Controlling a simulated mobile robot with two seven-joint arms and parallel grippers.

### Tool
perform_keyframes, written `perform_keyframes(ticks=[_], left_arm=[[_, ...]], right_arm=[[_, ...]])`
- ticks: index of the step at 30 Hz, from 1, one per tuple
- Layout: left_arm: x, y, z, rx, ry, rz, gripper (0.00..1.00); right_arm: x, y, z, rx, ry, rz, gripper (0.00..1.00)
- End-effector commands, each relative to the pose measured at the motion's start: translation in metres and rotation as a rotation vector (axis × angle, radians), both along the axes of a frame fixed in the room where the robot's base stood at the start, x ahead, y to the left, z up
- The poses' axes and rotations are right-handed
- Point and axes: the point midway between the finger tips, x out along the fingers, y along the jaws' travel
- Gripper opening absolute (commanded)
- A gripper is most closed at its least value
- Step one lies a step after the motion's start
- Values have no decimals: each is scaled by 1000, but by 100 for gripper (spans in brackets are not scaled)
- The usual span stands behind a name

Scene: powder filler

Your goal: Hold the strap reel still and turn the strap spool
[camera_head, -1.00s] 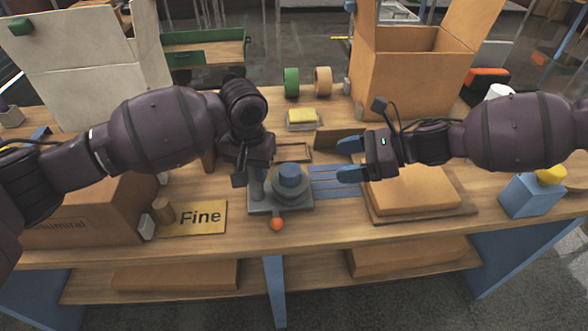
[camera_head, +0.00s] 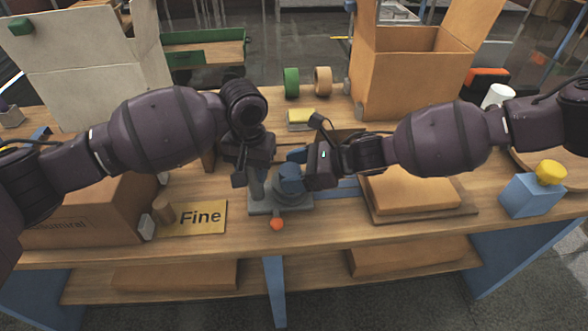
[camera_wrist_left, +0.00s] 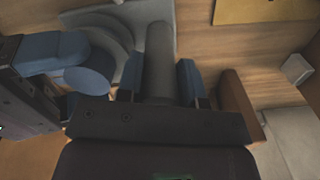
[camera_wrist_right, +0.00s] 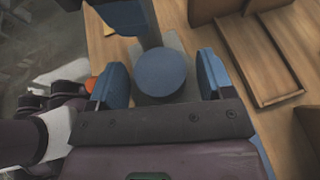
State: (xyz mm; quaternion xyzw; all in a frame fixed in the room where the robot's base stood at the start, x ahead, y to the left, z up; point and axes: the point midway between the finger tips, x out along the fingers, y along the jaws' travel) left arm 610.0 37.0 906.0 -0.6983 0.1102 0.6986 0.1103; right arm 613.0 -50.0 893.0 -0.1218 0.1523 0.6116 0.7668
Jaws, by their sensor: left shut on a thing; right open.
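The strap reel has a grey base (camera_head: 262,209) with an upright grey post at its left. My left gripper (camera_wrist_left: 158,80) is shut on that post (camera_wrist_left: 158,50), one blue finger on each side. The strap spool is a round blue knob (camera_wrist_right: 165,72) on a grey disc, right of the post. My right gripper (camera_wrist_right: 163,82) is open, its blue fingers on either side of the knob with small gaps showing. In the head view the knob (camera_head: 291,179) is partly covered by the right gripper (camera_head: 294,168).
An orange ball (camera_head: 277,224) is at the reel's front. A yellow "Fine" sign (camera_head: 203,217) lies to the left. A board with a tan slab (camera_head: 412,190) lies to the right, beside a blue bottle with a yellow cap (camera_head: 530,194). Green (camera_head: 291,83) and tan rolls (camera_head: 323,80) stand behind.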

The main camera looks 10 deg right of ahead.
Motion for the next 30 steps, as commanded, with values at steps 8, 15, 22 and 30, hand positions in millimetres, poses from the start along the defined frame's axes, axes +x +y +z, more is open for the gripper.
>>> perform_keyframes(ticks=[8,15,22,30], left_arm=[[0,0,0,0,-1,0,0],[0,0,0,0,-1,1,0],[0,0,0,1,-1,0,0],[0,0,0,0,-1,0,0]], right_arm=[[0,0,0,0,0,-1,72],[0,0,0,0,0,-1,36],[0,0,-1,-1,1,-5,25],[-3,2,-2,2,6,-62,25]])
